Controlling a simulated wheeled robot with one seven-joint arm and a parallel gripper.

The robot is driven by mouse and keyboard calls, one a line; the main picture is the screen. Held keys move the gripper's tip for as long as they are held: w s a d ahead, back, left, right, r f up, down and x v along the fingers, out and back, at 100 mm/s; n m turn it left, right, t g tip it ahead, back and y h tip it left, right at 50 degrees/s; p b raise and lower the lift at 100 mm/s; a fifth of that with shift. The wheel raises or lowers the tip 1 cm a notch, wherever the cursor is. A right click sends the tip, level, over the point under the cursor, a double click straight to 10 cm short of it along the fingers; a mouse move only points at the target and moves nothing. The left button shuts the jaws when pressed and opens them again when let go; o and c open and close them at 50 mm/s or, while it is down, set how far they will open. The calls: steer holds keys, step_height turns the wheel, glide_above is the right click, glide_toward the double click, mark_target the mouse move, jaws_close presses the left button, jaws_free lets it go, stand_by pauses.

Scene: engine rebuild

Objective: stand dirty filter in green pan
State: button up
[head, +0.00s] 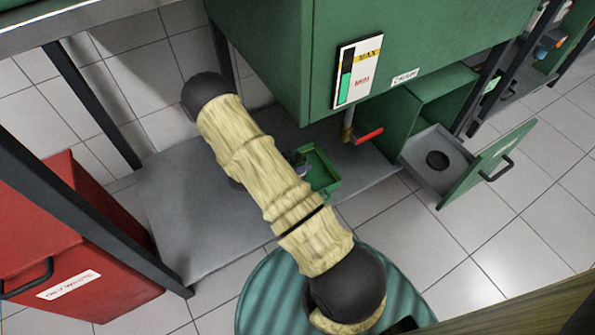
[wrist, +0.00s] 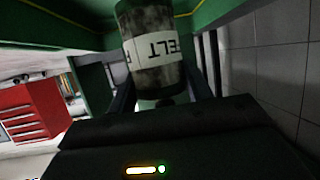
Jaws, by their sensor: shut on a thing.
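The dirty filter (wrist: 155,65) is a dark, stained cylinder with a white label band, its lettering upside down in the wrist view. My gripper (wrist: 160,98) is shut on it, with a finger on either side. The small green pan (head: 322,172) sits on the grey lower shelf in the head view, partly hidden behind my arm. My arm also covers most of my gripper in the head view. I cannot tell whether the filter touches the pan.
A large green tank (head: 400,40) with a level gauge stands above the shelf (head: 185,215), with a red-handled valve (head: 368,135) below it. An open green drawer (head: 440,165) juts out at the right. A red waste bin (head: 80,270) stands at the left. Table legs flank the shelf.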

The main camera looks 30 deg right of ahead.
steer(key=shift+f+b, duration=1.3)
steer(key=shift+f, duration=0.5)
steer(key=shift+f, duration=0.15)
steer(key=o, duration=1.1)
steer(key=shift+c, duration=0.2)
